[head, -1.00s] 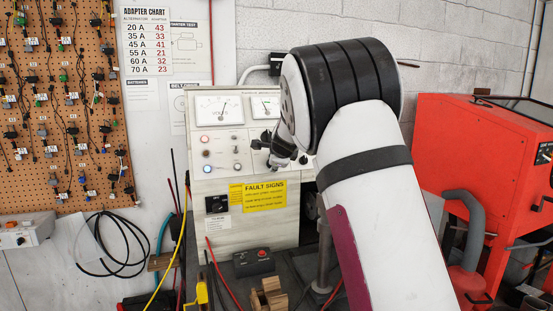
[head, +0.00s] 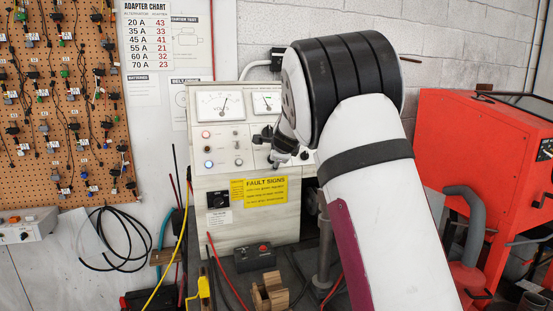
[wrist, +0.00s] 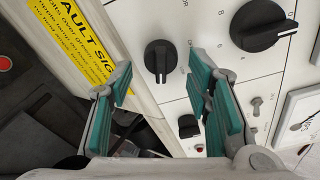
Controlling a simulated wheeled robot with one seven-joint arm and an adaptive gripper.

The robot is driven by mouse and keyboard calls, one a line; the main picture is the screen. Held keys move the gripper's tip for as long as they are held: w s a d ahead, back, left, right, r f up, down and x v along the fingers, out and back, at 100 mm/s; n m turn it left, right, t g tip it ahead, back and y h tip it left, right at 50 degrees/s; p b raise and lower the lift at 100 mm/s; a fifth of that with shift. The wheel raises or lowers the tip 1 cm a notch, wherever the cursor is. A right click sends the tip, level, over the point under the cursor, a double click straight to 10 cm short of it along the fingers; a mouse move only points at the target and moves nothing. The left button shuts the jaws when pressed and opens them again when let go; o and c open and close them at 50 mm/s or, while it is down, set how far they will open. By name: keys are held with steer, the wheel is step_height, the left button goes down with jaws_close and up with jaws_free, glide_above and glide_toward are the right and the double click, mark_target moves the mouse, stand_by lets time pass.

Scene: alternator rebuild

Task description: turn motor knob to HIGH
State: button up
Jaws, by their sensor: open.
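The white test-bench panel (head: 212,177) stands in the middle of the head view. In the wrist view, a round black knob (wrist: 160,58) lies beyond and between my fingertips, apart from them. A larger black knob (wrist: 262,25) with a white pointer line is at upper right, and a small black knob (wrist: 188,126) is below. Letters ending in "OR" show above the first knob; the other labels are too cropped or small to read, so its setting is unclear. My gripper (wrist: 166,88) is open and empty, its two green-padded fingers facing the panel. My arm hides part of the panel in the head view.
A yellow "FAULT SIGNS" label (head: 265,192) is on the panel beside the knobs. Two dial gauges (head: 221,106) sit above. A box with a red button (head: 255,256) and cables lie in front. A red cabinet (head: 460,135) stands at right, a pegboard (head: 60,100) at left.

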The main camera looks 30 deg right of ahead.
steer(key=v, duration=1.2)
steer(key=s+a+f+n+g+y, duration=0.2)
steer(key=s+a+n, duration=0.45)
steer(key=s, duration=0.45)
steer(key=s+a+f+n+g+y, duration=0.25)
steer(key=s+a+n, duration=0.4)
steer(key=s, duration=0.45)
steer(key=s+a+f+n, duration=0.1)
steer(key=s+f+n, duration=0.1)
steer(key=s+n, duration=0.2)
steer(key=s+a+f+n+g+h, duration=0.1)
steer(key=s+f+n, duration=0.1)
steer(key=s, duration=0.7)
steer(key=s+a+f+n+g, duration=0.1)
steer(key=s+f+n, duration=0.2)
steer(key=s+n, duration=0.2)
steer(key=s, duration=0.2)
steer(key=shift+s+n, duration=0.3)
steer(key=shift+s, duration=0.05)
